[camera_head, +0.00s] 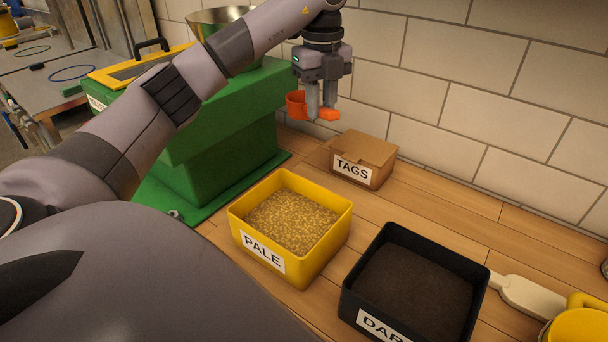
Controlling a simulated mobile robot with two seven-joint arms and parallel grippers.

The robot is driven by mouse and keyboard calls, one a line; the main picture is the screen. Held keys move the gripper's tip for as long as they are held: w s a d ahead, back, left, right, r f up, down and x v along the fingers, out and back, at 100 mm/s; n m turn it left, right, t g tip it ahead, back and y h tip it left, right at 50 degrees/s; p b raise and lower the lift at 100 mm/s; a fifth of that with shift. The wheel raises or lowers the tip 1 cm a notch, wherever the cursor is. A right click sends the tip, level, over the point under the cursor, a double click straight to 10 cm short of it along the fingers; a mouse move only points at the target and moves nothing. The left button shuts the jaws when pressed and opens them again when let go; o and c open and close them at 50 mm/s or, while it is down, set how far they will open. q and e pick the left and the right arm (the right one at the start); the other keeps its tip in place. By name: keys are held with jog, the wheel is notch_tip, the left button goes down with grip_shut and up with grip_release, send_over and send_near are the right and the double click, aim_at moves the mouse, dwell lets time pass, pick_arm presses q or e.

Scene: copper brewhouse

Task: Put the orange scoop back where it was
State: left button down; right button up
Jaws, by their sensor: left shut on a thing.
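The orange scoop (296,105) is in my left gripper (320,112), which is shut on it. The scoop's cup shows left of the fingers and a short orange end shows to their right. The gripper holds it in the air, near the tiled wall, behind the yellow PALE bin and by the right side of the green machine. The yellow bin (334,231) holds pale grain. The black bin (352,302), its label partly cut off at "DAR", holds dark grain. My right gripper is not in view.
A cardboard TAGS box (372,175) stands on the wooden counter below the gripper. The green machine (218,125) with a metal hopper (218,18) is at left. A cream scoop (532,297) and a yellow container (582,328) lie at lower right. Bare counter shows between bins and wall.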

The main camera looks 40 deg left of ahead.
pick_arm(q)
jog(key=shift+w+a+f+n, duration=0.1)
jog(key=shift+f+n, duration=0.05)
jog(key=shift+n, duration=0.15)
notch_tip(320, 180, down, 20)
jog(key=b, duration=0.5)
jog(key=shift+b, duration=0.35)
jog(key=c, duration=1.2)
grip_release()
jog(key=shift+c, duration=0.2)
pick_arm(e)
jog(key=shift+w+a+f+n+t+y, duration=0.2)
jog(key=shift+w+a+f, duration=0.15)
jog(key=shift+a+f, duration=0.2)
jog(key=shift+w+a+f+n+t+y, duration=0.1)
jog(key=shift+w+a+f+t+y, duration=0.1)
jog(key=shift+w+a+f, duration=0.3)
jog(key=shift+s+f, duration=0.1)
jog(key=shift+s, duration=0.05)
